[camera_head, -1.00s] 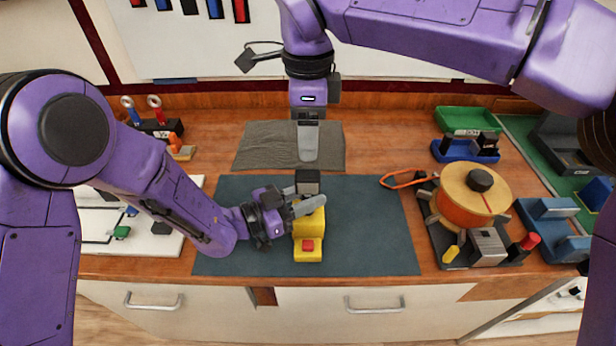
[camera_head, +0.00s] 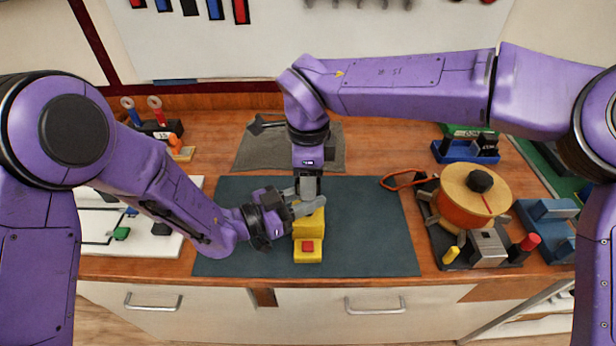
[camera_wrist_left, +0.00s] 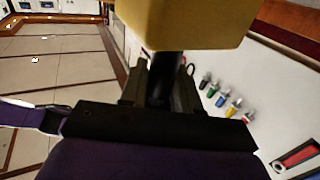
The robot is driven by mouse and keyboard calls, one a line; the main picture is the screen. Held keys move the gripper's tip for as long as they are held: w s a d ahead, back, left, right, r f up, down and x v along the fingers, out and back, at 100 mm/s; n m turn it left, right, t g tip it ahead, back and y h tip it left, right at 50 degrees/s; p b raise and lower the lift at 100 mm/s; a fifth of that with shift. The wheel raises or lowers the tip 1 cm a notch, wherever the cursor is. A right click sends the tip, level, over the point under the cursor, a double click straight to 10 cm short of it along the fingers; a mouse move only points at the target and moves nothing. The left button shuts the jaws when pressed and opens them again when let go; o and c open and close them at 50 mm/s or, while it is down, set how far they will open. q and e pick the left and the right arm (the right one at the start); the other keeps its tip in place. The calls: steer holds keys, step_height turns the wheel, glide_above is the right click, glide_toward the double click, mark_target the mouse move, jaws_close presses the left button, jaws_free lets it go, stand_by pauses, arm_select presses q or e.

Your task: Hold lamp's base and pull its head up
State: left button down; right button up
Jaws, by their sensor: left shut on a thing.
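The lamp (camera_head: 308,228) stands upright on the dark mat, with a yellow body and a red button on its lower front step. My left gripper (camera_head: 301,202) reaches in from the left, shut on the lamp near the top of the yellow part. In the left wrist view a dark post (camera_wrist_left: 163,75) sits between its fingers, next to the yellow body (camera_wrist_left: 185,22). My right gripper (camera_head: 307,187) points straight down right over the lamp's top. It hides the dark head, and I cannot tell whether its fingers are closed on it.
The dark mat (camera_head: 375,240) has clear room on both sides of the lamp. An orange spool device (camera_head: 468,205) stands to the right, with blue blocks (camera_head: 548,220) beyond it. A white panel (camera_head: 150,235) lies at left. A grey cloth (camera_head: 255,150) lies behind.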

jaws_close()
arm_select(q)
steer(key=shift+f, duration=0.1)
arm_select(e)
step_height(320, 180, up, 8)
steer(key=shift+f, duration=0.15)
steer(key=o, duration=1)
jaws_free()
steer(key=shift+f, duration=0.1)
step_height(320, 180, up, 12)
steer(key=shift+w+r, duration=0.1)
arm_select(q)
steer(key=c, duration=0.7)
jaws_free()
steer(key=shift+c, duration=0.2)
